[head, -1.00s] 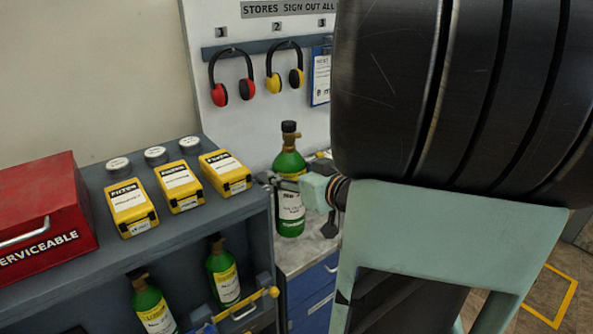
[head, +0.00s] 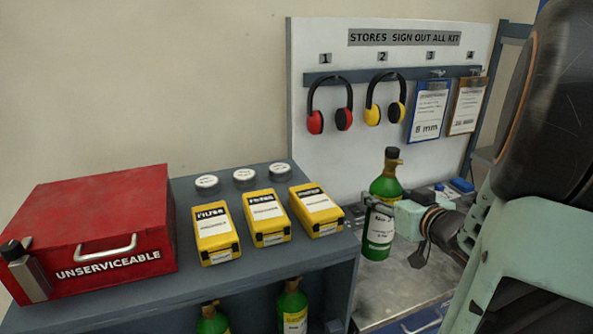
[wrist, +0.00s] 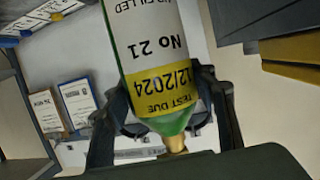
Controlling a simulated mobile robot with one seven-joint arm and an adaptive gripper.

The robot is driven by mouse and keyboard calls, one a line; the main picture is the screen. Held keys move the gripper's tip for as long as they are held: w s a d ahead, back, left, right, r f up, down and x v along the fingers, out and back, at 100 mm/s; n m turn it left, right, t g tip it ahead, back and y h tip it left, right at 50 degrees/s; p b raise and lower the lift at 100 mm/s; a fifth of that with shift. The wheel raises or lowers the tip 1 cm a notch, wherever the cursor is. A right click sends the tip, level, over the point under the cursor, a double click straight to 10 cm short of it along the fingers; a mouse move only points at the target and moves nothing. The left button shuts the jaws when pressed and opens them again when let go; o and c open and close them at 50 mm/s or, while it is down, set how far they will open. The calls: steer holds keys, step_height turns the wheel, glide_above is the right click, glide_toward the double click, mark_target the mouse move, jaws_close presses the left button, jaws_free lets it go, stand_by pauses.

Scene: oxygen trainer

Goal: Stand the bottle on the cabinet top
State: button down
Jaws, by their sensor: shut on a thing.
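A green bottle (head: 382,190) with a dark cap, brass neck and white label stands upright in my gripper (head: 378,208) in the head view. My gripper is shut around its upper body from the right. The bottle's base appears over the left part of the grey cabinet top (head: 405,290); I cannot tell if it touches. In the wrist view the bottle (wrist: 150,45) appears upside down, its label reading "No 21" and a yellow band "TEST DUE 12/2024". The gripper fingers flank it there, and its base is out of frame.
Left of the bottle is a grey shelf unit (head: 190,285) with yellow filter boxes (head: 267,218), white-lidded tins (head: 244,176) and a red case (head: 95,235). More green bottles (head: 292,310) sit below. A board (head: 400,55) with earmuffs and clipboards stands behind. Small blue items (head: 460,186) lie at the cabinet's back right.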

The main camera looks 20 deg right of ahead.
steer(key=w+d+f, duration=0.5)
steer(key=d+f, duration=0.3)
steer(key=f, duration=0.2)
steer(key=shift+f, duration=0.3)
steer(key=shift+d, duration=0.1)
steer(key=shift+f, duration=0.15)
steer(key=c, duration=0.9)
jaws_free()
steer(key=shift+s+f, duration=0.1)
steer(key=shift+f, duration=0.05)
steer(key=shift+o, duration=0.2)
